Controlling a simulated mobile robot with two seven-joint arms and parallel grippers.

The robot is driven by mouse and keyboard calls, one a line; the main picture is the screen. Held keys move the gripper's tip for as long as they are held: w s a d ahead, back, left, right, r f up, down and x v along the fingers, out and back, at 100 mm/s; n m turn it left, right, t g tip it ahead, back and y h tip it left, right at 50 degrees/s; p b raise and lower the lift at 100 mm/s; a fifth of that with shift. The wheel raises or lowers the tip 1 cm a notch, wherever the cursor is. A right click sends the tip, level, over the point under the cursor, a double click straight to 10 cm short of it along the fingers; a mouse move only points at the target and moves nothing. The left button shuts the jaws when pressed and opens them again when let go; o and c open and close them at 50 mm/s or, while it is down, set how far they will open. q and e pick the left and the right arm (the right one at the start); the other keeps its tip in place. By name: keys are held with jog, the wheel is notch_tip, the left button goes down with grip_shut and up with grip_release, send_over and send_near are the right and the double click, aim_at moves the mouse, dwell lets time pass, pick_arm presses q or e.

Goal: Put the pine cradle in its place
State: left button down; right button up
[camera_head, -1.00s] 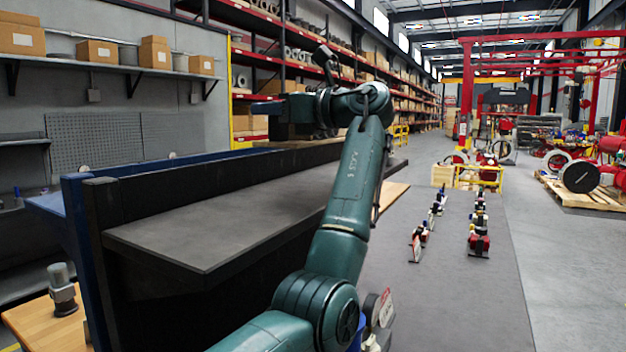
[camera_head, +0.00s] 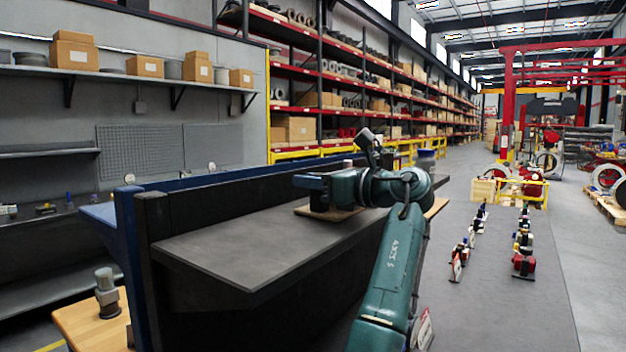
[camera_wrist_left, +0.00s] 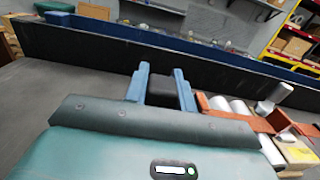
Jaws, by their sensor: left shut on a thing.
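My left gripper (camera_head: 312,182) is over the dark grey worktop, with its blue fingers pointing left. In the left wrist view its two fingers (camera_wrist_left: 162,88) are closed on a dark block. In the head view the flat, light-wood pine cradle (camera_head: 330,213) shows right under the gripper, with a dark part rising from it to the fingers. The wrist view hides the wood. The cradle is level, at or just above the worktop; I cannot tell whether it touches. Its place is not clearly identifiable. My right gripper is in neither view.
The dark worktop (camera_head: 235,245) is clear left of the gripper and backed by a dark panel. In the wrist view, white cylinders (camera_wrist_left: 240,106) and a brown holder (camera_wrist_left: 283,122) stand at right.

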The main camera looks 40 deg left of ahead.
pick_arm(q)
jog(key=c, duration=1.2)
grip_release()
jog(key=shift+o, duration=0.2)
jog(key=shift+d+r, duration=0.1)
jog(key=w+d, duration=0.1)
jog(key=d, duration=1)
jog(key=shift+w+d+p, duration=0.15)
jog(key=shift+d+p, duration=0.2)
jog(key=shift+d, duration=0.05)
